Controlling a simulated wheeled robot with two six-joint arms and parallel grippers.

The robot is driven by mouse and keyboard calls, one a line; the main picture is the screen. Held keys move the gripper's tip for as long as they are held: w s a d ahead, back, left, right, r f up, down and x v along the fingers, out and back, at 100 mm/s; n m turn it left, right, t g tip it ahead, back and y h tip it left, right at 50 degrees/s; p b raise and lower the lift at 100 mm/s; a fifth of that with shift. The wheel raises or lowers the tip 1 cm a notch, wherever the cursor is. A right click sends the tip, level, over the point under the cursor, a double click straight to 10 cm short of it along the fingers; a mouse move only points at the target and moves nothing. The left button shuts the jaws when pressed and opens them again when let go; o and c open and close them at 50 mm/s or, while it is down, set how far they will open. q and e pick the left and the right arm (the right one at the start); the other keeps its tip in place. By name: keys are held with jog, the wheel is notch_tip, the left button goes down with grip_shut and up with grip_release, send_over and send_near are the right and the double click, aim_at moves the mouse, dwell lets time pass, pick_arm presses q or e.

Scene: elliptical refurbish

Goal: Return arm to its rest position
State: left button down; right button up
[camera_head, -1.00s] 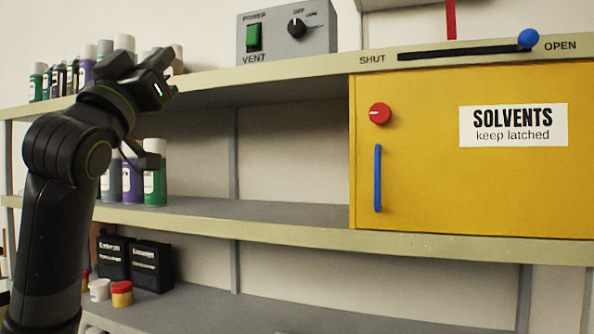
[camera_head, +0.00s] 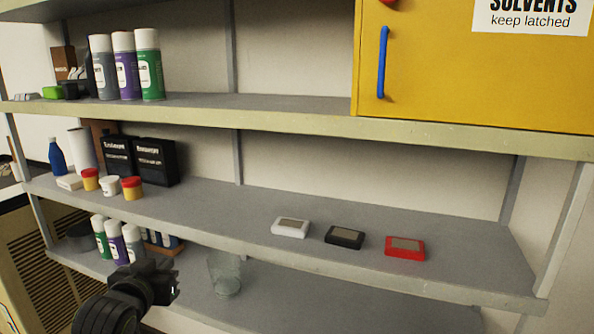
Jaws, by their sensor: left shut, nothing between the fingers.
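My left gripper (camera_head: 160,282) shows at the bottom left of the head view, in front of the lowest shelf. It is shut and holds nothing. It is dark and seen partly from behind, and the rest of its arm is cut off by the bottom edge. My right gripper is not in view.
A clear glass (camera_head: 224,272) and several spray cans (camera_head: 115,240) stand on the lowest shelf close to my gripper. The middle shelf (camera_head: 230,205) holds jars, black containers (camera_head: 157,160) and three small devices (camera_head: 344,237). A yellow cabinet (camera_head: 450,85) is at upper right.

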pick_arm(q)
jog(key=s+a+f+g+y, duration=0.1)
jog(key=s+f+g, duration=0.2)
jog(key=s+f, duration=0.65)
jog(key=s+a+f+g, duration=0.2)
jog(key=s+f+g, duration=0.1)
jog(key=s+f, duration=0.65)
jog(key=s+f+n+g, duration=0.1)
jog(key=s+f+g, duration=0.25)
jog(key=s, duration=0.55)
jog(key=s+f+g, duration=0.2)
jog(key=s+f, duration=0.3)
jog(key=s, duration=0.4)
notch_tip(320, 180, down, 24)
jog(key=a+g, duration=0.1)
jog(key=a, duration=0.1)
jog(key=s+d+f+g, duration=0.1)
jog(key=s+f, duration=1.4)
jog(key=f, duration=0.2)
jog(key=shift+b, duration=0.3)
jog(key=shift+w+f+g, duration=0.1)
jog(key=shift+g, duration=0.15)
